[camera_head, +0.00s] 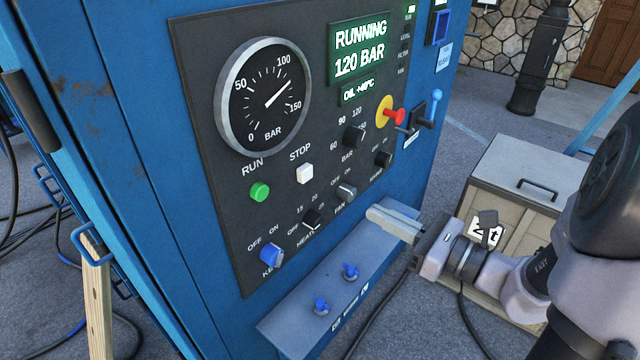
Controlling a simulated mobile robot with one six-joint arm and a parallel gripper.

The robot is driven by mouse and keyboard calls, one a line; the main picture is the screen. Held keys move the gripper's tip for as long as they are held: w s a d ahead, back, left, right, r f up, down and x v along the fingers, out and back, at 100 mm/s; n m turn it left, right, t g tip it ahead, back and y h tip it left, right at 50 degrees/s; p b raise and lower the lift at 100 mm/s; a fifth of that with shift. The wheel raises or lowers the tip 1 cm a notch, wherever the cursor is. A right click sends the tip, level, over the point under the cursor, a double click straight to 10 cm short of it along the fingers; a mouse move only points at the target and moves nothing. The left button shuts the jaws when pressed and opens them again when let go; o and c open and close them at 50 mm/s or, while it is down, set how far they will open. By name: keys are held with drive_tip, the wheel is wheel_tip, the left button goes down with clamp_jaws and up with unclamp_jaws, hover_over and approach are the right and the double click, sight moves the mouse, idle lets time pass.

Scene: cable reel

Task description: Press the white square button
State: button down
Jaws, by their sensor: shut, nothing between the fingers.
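The white square button (305,173) sits on the dark control panel, just under the label STOP and right of a round green button (260,191) under the label RUN. It stands out from the panel and nothing covers it. My gripper (372,214) is shut and empty. In the picture it is below and to the right of the white button, clearly apart from it, with its fingers pointing left toward the panel's lower right part. The display (360,50) reads RUNNING 120 BAR.
Knobs stand out near the button, including a blue one (271,254) and a black one (353,136). A red stop knob (394,116) and a blue-tipped lever (433,108) are at the right. A ledge (290,325) with blue valves juts out below. A beige box (515,170) stands behind my arm.

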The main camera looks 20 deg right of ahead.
drive_tip(key=b, duration=0.3)
approach(305, 173)
drive_tip(key=w+a+f, duration=0.3)
drive_tip(key=w, duration=0.2)
drive_tip(key=shift+w+r, duration=0.25)
drive_tip(key=shift+w, duration=0.4)
